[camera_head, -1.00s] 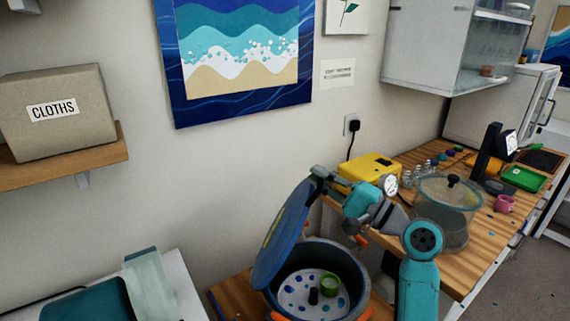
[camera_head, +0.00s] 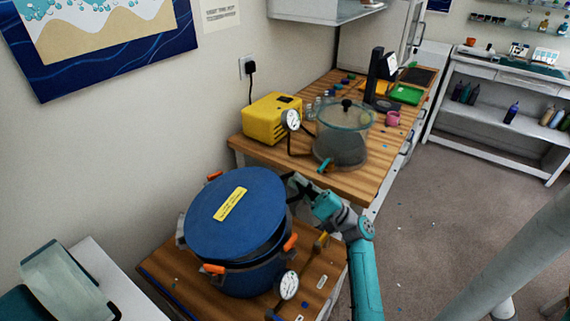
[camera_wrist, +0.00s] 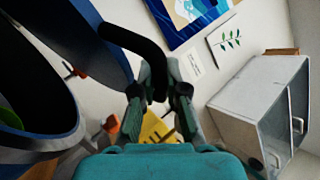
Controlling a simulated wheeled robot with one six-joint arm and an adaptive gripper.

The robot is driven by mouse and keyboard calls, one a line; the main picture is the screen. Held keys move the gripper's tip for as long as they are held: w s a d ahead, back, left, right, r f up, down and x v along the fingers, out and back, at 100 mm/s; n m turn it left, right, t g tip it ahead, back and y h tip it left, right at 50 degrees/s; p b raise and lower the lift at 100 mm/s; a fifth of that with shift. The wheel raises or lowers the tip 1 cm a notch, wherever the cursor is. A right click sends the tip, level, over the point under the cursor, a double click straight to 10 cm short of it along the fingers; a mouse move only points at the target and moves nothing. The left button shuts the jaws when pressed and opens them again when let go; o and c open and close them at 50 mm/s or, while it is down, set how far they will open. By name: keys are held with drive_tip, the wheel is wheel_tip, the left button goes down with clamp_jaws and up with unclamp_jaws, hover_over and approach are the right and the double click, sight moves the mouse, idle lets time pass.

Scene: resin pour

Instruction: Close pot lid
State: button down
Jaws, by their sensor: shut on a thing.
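The blue pot (camera_head: 250,276) stands on a wooden top in the head view, with orange clips around it. Its blue lid (camera_head: 215,215) with a yellow label lies over the pot, slightly tilted, and a dark gap shows along the right and front. In the wrist view the lid (camera_wrist: 88,32) and pot rim (camera_wrist: 74,128) are apart, and a bit of green cup (camera_wrist: 10,118) shows inside. My gripper (camera_head: 297,187) is at the pot's right side. In the wrist view my gripper (camera_wrist: 158,88) is shut on the lid's black curved handle (camera_wrist: 135,40).
A yellow pump (camera_head: 268,120), a gauge (camera_head: 291,120) and a clear lidded chamber (camera_head: 342,135) stand on the bench behind. Another gauge (camera_head: 288,285) is at the pot's front right. Open floor (camera_head: 440,230) lies to the right.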

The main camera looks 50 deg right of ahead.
wheel_tip(320, 180, down, 7)
drive_tip(key=s+d, duration=0.1)
drive_tip(key=shift+d+r, duration=0.2)
drive_tip(key=c, duration=1.2)
unclamp_jaws()
drive_tip(key=v, duration=0.7)
drive_tip(key=shift+s+f, duration=0.2)
drive_tip(key=shift+s, duration=0.05)
drive_tip(key=shift+d, duration=0.1)
